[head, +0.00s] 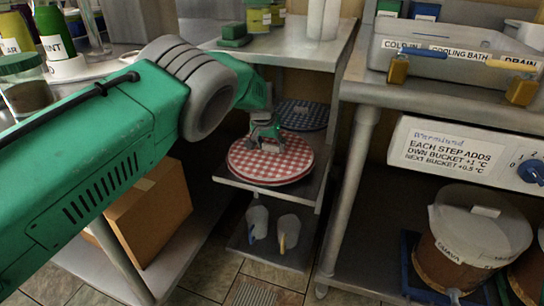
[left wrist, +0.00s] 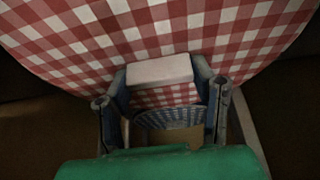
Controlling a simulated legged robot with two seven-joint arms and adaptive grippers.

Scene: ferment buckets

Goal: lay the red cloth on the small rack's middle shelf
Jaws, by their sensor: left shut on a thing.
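The red cloth (head: 296,162) is a round red-and-white checked piece. It lies flat over the middle shelf (head: 280,193) of the small rack, near its front edge; I cannot tell whether it rests on the shelf. My left gripper (head: 267,144) is above the middle of the cloth, shut on a pale block on it. In the left wrist view, the cloth (left wrist: 70,40) fills the upper part, and the pale block (left wrist: 160,70) sits between the fingers of my left gripper (left wrist: 163,92). My right gripper is not in view.
A blue checked round cloth (head: 305,115) lies behind the red one, partly hidden. The rack's top (head: 285,47) is close above. Two grey cups (head: 289,229) stand on the lower shelf. A steel bench (head: 365,93) is at the right, a cardboard box (head: 150,220) at the left.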

